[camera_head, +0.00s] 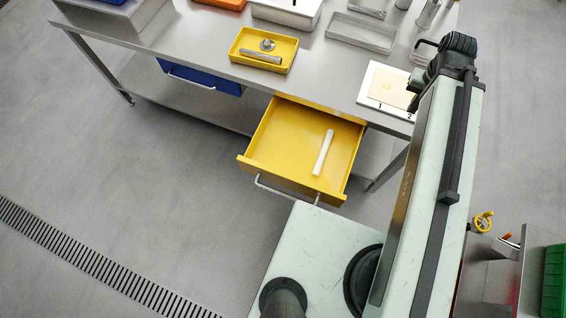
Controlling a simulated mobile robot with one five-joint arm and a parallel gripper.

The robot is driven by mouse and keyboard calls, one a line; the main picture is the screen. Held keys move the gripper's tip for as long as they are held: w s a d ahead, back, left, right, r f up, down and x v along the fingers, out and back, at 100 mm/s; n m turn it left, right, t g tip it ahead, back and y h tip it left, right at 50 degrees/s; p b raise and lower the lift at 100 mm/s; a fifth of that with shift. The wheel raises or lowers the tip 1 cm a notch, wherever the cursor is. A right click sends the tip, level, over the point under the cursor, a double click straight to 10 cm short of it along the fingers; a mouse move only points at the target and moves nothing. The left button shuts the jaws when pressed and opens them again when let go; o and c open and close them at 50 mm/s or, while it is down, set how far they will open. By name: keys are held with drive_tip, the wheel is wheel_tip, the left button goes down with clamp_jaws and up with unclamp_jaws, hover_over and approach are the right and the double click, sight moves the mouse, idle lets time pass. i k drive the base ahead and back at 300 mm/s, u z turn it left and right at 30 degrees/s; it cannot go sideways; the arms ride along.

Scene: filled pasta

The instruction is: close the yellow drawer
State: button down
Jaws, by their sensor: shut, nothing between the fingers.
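The yellow drawer (275,150) is pulled well out from under the steel worktable, toward my base. Its inside is open to view, with a white rod (323,152) lying on its bottom. A grey bar handle (272,190) runs along its front face. The handle's right end is close to the pale top of my base; I cannot tell whether they touch. My column stands to the right of the drawer. My gripper is not visible in this view.
The steel worktable (330,72) holds a yellow tray (240,58), a white numbered board (374,98) and other containers. A blue drawer (215,82) left of the yellow one is shut or nearly so. Grey floor is clear on the left, with a drain grate (80,260).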

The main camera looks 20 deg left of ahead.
sight(284, 150)
drive_tip(key=k, duration=2.1)
drive_tip(key=u, duration=1.9)
drive_tip(key=i, duration=1)
drive_tip(key=z, duration=0.05)
